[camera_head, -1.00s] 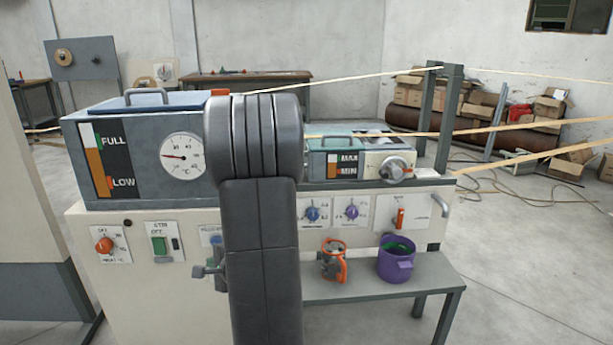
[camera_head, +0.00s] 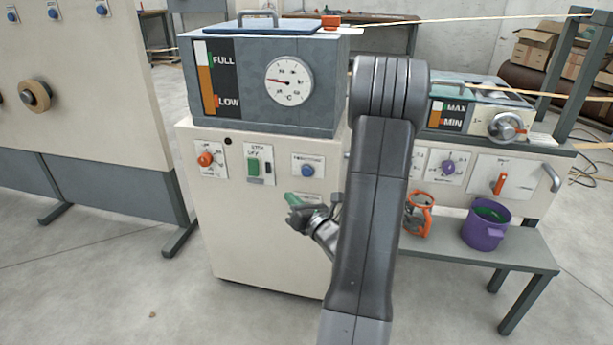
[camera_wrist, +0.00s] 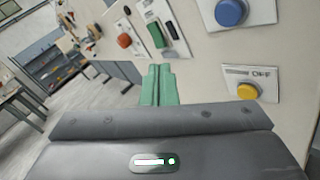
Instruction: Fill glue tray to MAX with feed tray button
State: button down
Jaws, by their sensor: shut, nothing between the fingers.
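The glue tray (camera_head: 490,96) has a gauge (camera_head: 452,116) marked MAX and MIN. Its orange level is low, near MIN, with white above. On the cream front panel, a blue button (camera_head: 307,170) sits under a label too blurred to read; it also shows in the wrist view (camera_wrist: 230,11). A yellow button (camera_wrist: 247,91) shows below it in the wrist view, its label only partly legible; I cannot tell which is the feed tray button. My gripper (camera_head: 293,199) is shut and empty, its green fingertips in front of the panel, below and left of the blue button.
The glue tank (camera_head: 330,85) has a FULL/LOW gauge and a dial. An orange knob (camera_head: 205,159) and a green switch (camera_head: 252,168) are left of the blue button. A purple pot (camera_head: 485,225) stands on the bench at right. Floor is clear at front left.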

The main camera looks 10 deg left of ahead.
jog(key=shift+s+d+r+m+t+y+b, duration=0.15)
jog(key=shift+d+m+t, duration=0.25)
jog(key=shift+m, duration=0.9)
jog(key=shift+s+d+m+t+y+b, duration=0.15)
jog(key=shift+m+t, duration=0.4)
jog(key=shift+m, duration=0.75)
jog(key=shift+s+d+r+m+t+y+b, duration=0.15)
jog(key=shift+d+m+t, duration=0.25)
jog(key=shift+m, duration=0.9)
jog(key=shift+w, duration=0.1)
jog(key=p, duration=0.2)
send_near(302, 171)
jog(key=shift+s+a+r+x, duration=0.1)
jog(key=shift+s+a+x, duration=0.05)
jog(key=shift+x, duration=0.7)
jog(key=shift+s+a+r+x, duration=0.1)
jog(key=shift+s+x, duration=0.05)
jog(key=shift+x, duration=0.75)
jog(key=shift+s+a+x, duration=0.15)
jog(key=shift+x, duration=0.7)
jog(key=shift+w, duration=0.15)
jog(key=shift+w, duration=0.3)
jog(key=shift+w, duration=0.45)
